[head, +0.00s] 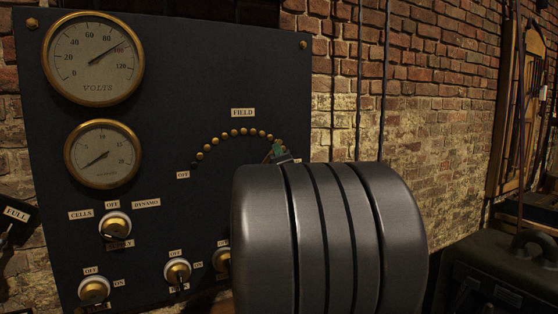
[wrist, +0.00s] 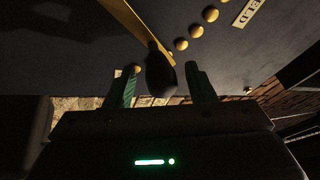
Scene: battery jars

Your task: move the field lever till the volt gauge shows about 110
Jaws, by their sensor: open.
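The volt gauge (head: 93,58) is at the upper left of the dark panel. Its needle points near 100, seemingly a little on the 80 side. The field lever shows in the wrist view as a brass bar (wrist: 146,32) with a black knob (wrist: 160,74). My gripper (wrist: 167,86) is open, with the knob between its two green-tipped fingers; I cannot tell whether either finger touches it. In the head view my gripper (head: 280,152) is at the right end of the arc of brass studs (head: 235,133) under the FIELD label. My wrist hides most of the lever there.
An ammeter-like small gauge (head: 102,153) sits below the volt gauge. A selector knob (head: 114,225) and several switches, such as one at the lower left (head: 94,290), line the panel's lower part. A brick wall (head: 430,110) lies behind, with a dark case (head: 500,275) at the right.

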